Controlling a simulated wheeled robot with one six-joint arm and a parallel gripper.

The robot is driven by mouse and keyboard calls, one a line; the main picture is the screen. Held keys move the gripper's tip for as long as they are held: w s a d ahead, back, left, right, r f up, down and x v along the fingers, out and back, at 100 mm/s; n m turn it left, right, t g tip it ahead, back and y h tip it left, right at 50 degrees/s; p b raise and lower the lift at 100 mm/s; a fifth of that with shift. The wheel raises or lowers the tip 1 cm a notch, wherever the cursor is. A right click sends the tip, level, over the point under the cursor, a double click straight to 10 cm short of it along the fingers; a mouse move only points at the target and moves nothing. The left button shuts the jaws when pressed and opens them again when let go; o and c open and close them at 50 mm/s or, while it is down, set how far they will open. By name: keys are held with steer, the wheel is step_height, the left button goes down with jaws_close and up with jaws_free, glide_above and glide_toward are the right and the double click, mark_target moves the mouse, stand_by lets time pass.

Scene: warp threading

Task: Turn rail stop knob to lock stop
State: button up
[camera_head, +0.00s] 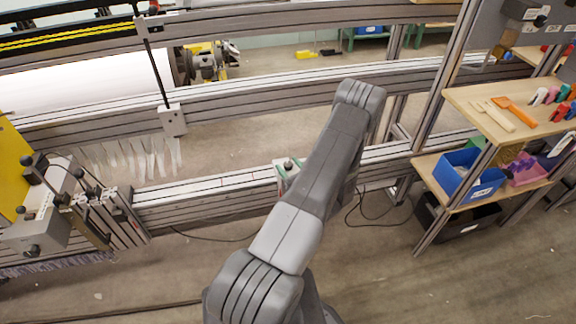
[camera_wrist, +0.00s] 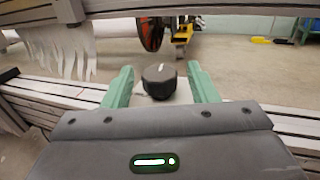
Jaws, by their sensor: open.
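The rail stop knob (camera_wrist: 160,80) is a dark, faceted knob with a white mark on its top, seen in the wrist view between and just beyond my fingertips. My gripper (camera_wrist: 160,75) has two green fingers, spread apart on either side of the knob, with a gap to it visible on both sides. In the head view the stop (camera_head: 286,166) is a small pale block on the lower aluminium rail (camera_head: 215,189), with a small dark knob on top. My arm covers part of the rail there, and the gripper itself is mostly hidden behind it.
A clamp assembly (camera_head: 72,200) stands at the left end of the rail. Pale strips (camera_head: 130,158) hang behind the rail. A shelf (camera_head: 505,118) with tools and a blue bin (camera_head: 468,172) stands at the right. Cables lie on the floor.

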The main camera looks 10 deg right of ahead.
steer(key=shift+w+a, duration=0.2)
steer(key=shift+w, duration=0.2)
steer(key=shift+c, duration=0.4)
steer(key=c, duration=0.9)
steer(key=shift+f+m+h+b, duration=0.1)
steer(key=shift+m+h+b, duration=0.4)
steer(key=shift+h, duration=0.3)
steer(key=shift+m+t+h, duration=0.3)
steer(key=shift+h, duration=0.1)
steer(key=o, duration=1)
steer(key=v, duration=1.4)
